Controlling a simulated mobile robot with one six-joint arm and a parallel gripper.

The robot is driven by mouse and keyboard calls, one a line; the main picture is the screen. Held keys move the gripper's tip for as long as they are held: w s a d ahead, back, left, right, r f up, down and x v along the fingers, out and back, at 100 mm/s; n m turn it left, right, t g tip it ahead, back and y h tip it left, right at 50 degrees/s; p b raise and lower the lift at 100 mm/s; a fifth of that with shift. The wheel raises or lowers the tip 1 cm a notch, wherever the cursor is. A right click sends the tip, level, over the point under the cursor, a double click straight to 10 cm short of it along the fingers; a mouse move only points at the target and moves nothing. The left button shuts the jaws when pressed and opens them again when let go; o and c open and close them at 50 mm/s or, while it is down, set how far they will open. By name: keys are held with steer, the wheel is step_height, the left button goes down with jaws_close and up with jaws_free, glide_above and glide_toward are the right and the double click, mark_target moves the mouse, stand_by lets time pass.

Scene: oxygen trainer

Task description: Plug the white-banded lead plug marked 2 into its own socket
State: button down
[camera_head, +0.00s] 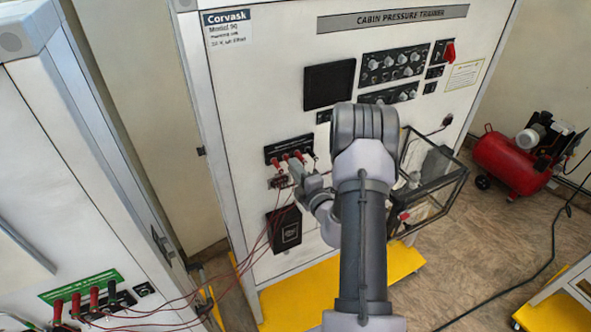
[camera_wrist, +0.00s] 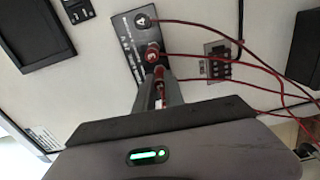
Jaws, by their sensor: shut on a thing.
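My gripper (camera_head: 295,168) is at the black socket strip (camera_head: 289,148) on the front of the cabin pressure trainer. In the wrist view my gripper (camera_wrist: 157,84) is shut on a red lead plug (camera_wrist: 159,88) with a pale band. The plug points at the strip (camera_wrist: 124,47), in line below the positions marked 3 and 4. The fingers hide its tip and the socket there, so I cannot tell whether it is seated. A red plug (camera_wrist: 152,52) stands at 3. A red lead runs from position 4 (camera_wrist: 141,20).
Red leads (camera_head: 268,228) hang from the strip to the left cabinet's plug row (camera_head: 94,298). A glass-sided case (camera_head: 432,185) sticks out right of my arm. A red compressor (camera_head: 505,160) stands on the floor at right. Yellow platforms (camera_head: 300,295) lie below the trainer.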

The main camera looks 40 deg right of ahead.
steer(key=shift+w+r, duration=0.1)
steer(key=shift+w, duration=0.05)
steer(key=shift+w+d, duration=0.1)
steer(key=shift+w, duration=0.15)
steer(key=c, duration=1.3)
jaws_free()
steer(key=shift+w, duration=0.1)
steer(key=shift+c, duration=0.2)
steer(key=b+v, duration=0.4)
steer(key=v, duration=1.3)
steer(key=shift+s+b, duration=0.25)
steer(key=shift+b, duration=0.05)
steer(key=shift+w, duration=0.1)
